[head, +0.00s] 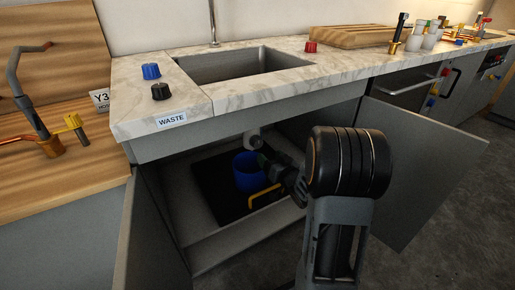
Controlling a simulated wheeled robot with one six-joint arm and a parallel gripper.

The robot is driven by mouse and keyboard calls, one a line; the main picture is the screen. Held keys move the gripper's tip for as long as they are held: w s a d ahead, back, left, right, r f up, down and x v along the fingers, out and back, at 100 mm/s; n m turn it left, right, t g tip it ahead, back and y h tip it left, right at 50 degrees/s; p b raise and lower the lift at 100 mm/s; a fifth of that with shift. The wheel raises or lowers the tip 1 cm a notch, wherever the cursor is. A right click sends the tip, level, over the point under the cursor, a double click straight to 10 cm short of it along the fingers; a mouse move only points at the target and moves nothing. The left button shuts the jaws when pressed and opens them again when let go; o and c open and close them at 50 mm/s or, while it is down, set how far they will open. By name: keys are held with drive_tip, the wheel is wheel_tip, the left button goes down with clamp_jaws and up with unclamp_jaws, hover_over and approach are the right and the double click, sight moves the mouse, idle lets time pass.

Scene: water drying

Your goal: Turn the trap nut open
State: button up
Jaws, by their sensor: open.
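A small grey pipe piece (254,142), which looks like part of the sink trap, shows under the sink in the open cabinet. The trap nut itself is too small and too covered to pick out. My gripper (265,160) is inside the cabinet, just below and right of the pipe piece. It is dark and small in the picture, and its jaws are open. I cannot tell whether it touches the trap. My arm hides the right part of the cabinet.
A blue bucket (246,179) stands on a black mat (211,184) below the trap, with a yellow bar (252,201) in front. Open cabinet doors flank my arm, left (150,235) and right (425,170). The marble counter (225,108) with the sink (240,69) is overhead.

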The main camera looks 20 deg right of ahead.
sight(259, 145)
drive_tip(key=w, duration=0.3)
drive_tip(key=w+b, duration=0.1)
drive_tip(key=w, duration=0.2)
drive_tip(key=w+a+b, duration=0.1)
drive_tip(key=w, duration=0.2)
drive_tip(key=c, duration=0.9)
